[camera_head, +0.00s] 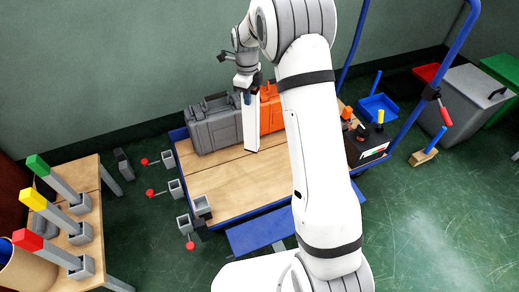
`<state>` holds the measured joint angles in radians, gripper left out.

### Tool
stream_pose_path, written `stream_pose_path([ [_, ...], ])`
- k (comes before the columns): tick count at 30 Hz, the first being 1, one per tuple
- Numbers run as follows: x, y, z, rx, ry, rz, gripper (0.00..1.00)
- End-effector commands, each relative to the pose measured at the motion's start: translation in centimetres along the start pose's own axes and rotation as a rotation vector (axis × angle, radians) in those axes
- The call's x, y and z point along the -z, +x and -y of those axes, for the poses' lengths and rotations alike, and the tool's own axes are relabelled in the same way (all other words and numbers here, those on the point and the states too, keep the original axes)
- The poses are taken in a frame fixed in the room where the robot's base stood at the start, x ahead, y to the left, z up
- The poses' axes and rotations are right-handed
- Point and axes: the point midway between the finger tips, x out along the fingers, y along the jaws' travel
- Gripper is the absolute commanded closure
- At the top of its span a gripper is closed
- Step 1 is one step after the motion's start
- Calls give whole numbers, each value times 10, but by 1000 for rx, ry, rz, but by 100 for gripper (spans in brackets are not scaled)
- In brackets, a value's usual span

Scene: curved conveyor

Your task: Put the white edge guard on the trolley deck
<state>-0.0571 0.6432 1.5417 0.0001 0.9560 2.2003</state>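The white edge guard (250,126) is a long pale upright piece at the back of the trolley deck (236,180), in front of the grey and orange cases. Its lower end appears to meet the wooden deck. My gripper (247,92) is at its upper end, pointing down, and appears shut on it. The fingertips are small and partly hidden in this view.
A grey case (213,126) and an orange case (270,112) stand on the deck. A black box (365,147) is at its right. Deck front is clear. A wooden table (92,215) at left bears green-, yellow- and red-topped posts. A grey bin (468,98) stands right.

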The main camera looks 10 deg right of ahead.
Motion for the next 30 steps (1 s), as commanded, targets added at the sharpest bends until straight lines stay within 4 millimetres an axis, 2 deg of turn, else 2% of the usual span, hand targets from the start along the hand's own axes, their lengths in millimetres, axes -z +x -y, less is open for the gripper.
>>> stream_pose_path([
  [9, 0, 46, 0, -2, 17, -1, 100],
  [14, 0, 61, 0, -2, 17, -1, 100],
  [21, 0, 99, 0, -1, 17, -1, 100],
  [30, 0, 100, 1, 0, 17, 0, 100],
])
